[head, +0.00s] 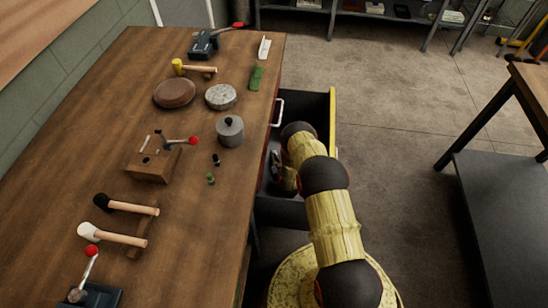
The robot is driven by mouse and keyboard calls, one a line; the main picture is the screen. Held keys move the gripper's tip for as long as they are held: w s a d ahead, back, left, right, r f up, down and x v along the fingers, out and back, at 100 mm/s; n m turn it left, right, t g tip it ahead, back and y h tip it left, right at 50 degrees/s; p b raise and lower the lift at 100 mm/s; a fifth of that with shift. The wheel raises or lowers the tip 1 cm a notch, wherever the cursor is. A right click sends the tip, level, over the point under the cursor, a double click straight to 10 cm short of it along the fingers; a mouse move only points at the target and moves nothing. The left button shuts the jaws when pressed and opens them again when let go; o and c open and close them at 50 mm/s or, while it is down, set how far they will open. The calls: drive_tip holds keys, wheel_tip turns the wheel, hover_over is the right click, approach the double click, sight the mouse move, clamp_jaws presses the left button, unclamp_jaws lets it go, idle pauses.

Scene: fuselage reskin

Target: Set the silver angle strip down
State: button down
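My gripper (276,166) is low inside the open dark drawer (308,103) at the bench's right side, far from that strip. The gripper is dark and small here and partly hidden by my arm. I cannot see its fingertips clearly, whether they are open, or whether they hold anything.
On the bench are a lidded grey pot (230,131), round discs (174,93), a green piece (257,77), a yellow-headed mallet (195,68), a wooden block with a red-knobbed lever (152,165) and more mallets (120,235). A dark-shelved table (510,220) stands right. Floor between is clear.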

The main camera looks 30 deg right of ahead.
drive_tip(key=c, duration=2.4)
unclamp_jaws()
drive_tip(key=o, duration=0.4)
drive_tip(key=shift+c, duration=0.2)
drive_tip(key=shift+r, duration=0.2)
drive_tip(key=p+v, duration=0.1)
drive_tip(key=v, duration=0.2)
drive_tip(key=p+v, duration=0.2)
drive_tip(key=v, duration=0.2)
drive_tip(key=shift+w+r, duration=0.2)
drive_tip(key=shift+r, duration=0.2)
drive_tip(key=shift+s+r, duration=0.1)
drive_tip(key=shift+s, duration=0.35)
